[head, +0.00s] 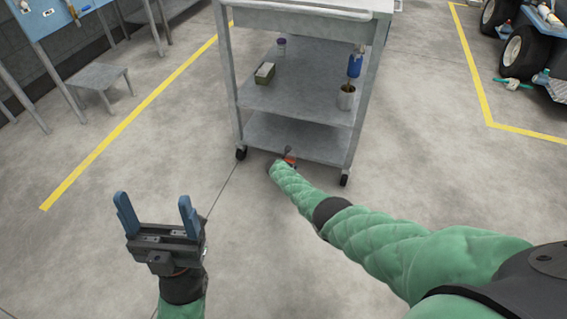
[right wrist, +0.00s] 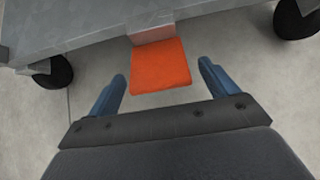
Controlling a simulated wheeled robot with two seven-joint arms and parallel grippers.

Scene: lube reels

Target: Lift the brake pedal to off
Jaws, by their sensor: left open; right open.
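The brake pedal is an orange-red plate (right wrist: 160,66) at the lower edge of the grey cart. In the right wrist view it lies between the two blue fingers of my right gripper (right wrist: 163,88), which are open and show a gap on each side of it. In the head view only a small bit of the pedal (head: 290,157) shows beyond the end of my green right arm, and the right gripper is mostly hidden there. My left gripper (head: 157,212) is open and empty above the floor, away from the cart.
The grey cart (head: 290,85) stands on black casters (head: 241,153). A small stool (head: 100,80) stands at left. The floor around my left gripper is clear.

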